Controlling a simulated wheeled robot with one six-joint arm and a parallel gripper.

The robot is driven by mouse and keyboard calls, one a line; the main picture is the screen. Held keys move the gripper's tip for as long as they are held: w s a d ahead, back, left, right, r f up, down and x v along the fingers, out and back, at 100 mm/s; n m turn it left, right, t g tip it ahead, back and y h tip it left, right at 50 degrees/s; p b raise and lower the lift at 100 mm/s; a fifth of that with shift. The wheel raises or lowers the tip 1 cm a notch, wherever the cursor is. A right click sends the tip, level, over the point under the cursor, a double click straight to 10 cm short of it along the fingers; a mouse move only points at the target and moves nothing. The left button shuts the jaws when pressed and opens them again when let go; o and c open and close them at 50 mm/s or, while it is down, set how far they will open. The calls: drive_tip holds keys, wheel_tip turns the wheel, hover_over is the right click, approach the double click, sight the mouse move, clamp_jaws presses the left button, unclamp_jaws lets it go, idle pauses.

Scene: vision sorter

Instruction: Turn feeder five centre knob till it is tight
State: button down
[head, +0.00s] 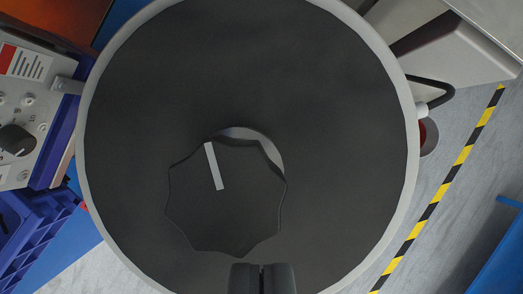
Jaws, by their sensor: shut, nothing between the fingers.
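The centre knob (228,215) is black and lobed, with a white line on its top that points up and slightly left. It stands in the lower middle of a round black feeder bowl (250,70) with a pale grey rim. A light metal disc (270,146) shows partly behind the knob. My gripper (262,268) is at the bottom edge of the picture, fingers shut and empty. It appears just below and right of the knob in the picture; I cannot tell the height gap between them.
A control panel (22,110) with a small black dial is at the left. A blue crate (45,225) lies below it. A grey housing (460,50) with a black cable is at the upper right. Yellow-black tape (440,190) crosses the grey floor at the right.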

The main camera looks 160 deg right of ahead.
drive_tip(key=shift+w+a, duration=0.15)
idle(0.4)
drive_tip(key=shift+s+a, duration=0.25)
drive_tip(key=shift+a, duration=0.35)
drive_tip(key=shift+s, duration=0.1)
idle(0.3)
drive_tip(key=shift+s+d+r, duration=0.1)
drive_tip(key=shift+s+d, duration=0.05)
drive_tip(key=shift+s, duration=0.15)
drive_tip(key=v, duration=0.3)
drive_tip(key=w+v, duration=0.1)
drive_tip(key=v, duration=0.1)
drive_tip(key=shift+r, duration=0.5)
